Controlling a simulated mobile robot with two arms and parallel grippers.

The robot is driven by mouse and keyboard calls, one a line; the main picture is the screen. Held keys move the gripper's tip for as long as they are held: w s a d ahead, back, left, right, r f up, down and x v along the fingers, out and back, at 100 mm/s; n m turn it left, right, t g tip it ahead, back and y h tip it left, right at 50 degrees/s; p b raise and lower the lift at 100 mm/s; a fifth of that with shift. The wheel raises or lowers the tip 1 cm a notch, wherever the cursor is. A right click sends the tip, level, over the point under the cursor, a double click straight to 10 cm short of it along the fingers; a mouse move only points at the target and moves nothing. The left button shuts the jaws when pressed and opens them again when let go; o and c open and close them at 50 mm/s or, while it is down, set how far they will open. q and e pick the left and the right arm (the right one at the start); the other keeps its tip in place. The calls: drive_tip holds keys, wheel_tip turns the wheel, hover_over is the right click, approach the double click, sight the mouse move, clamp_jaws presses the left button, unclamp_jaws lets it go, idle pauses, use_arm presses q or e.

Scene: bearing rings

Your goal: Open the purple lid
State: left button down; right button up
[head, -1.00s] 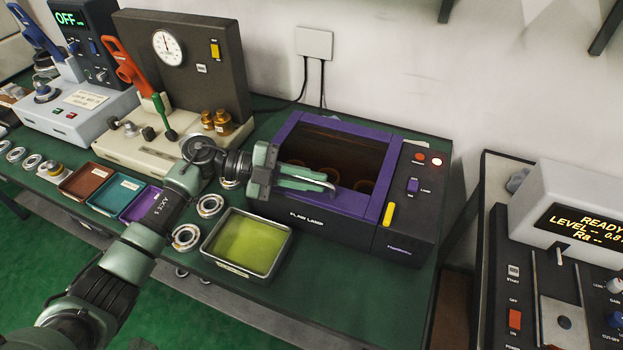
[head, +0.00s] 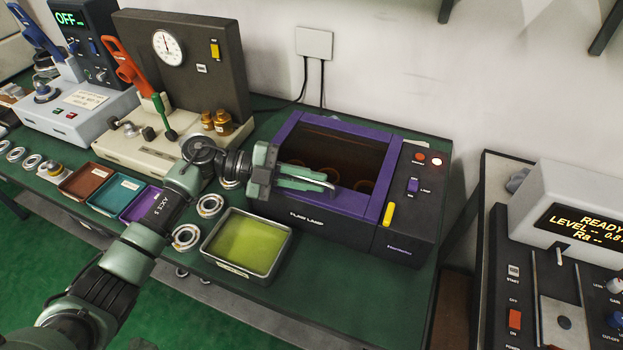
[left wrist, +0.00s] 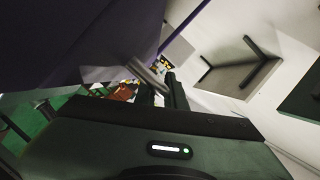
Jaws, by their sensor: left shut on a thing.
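The purple lid (head: 381,142) is a frame with a dark see-through window, lying closed on top of the black flaw lamp box (head: 345,236). A metal bar handle runs along the lid's front edge; it shows in the left wrist view (left wrist: 149,77). My left gripper (head: 325,184) reaches over the lid's front edge from the left and is shut on this handle. Its fingers hide part of the front rim. In the left wrist view the fingers (left wrist: 160,92) meet the bar, and the lid's purple side fills the upper left. Round shapes show dimly through the window. My right gripper is out of view.
A tray with a yellow-green pad (head: 248,243) stands in front of the box. Bearing rings (head: 186,237) and small coloured trays (head: 115,193) lie to the left. A gauge stand (head: 185,60) stands behind them. The wall is close behind the box.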

use_arm(q)
drive_tip(key=shift+r, duration=0.1)
drive_tip(key=w+d+r+n+g+y+p, duration=0.1)
drive_tip(key=w+r+n+p, duration=0.1)
drive_tip(key=r, duration=0.5)
drive_tip(key=w+d+r+n+g+p, duration=0.1)
drive_tip(key=w+r+n+p, duration=0.2)
drive_tip(key=w+r+p, duration=0.2)
drive_tip(key=shift+r+g+y+p, duration=0.35)
drive_tip(key=shift+r+p, duration=0.45)
drive_tip(key=shift+r, duration=0.4)
drive_tip(key=shift+d, duration=0.1)
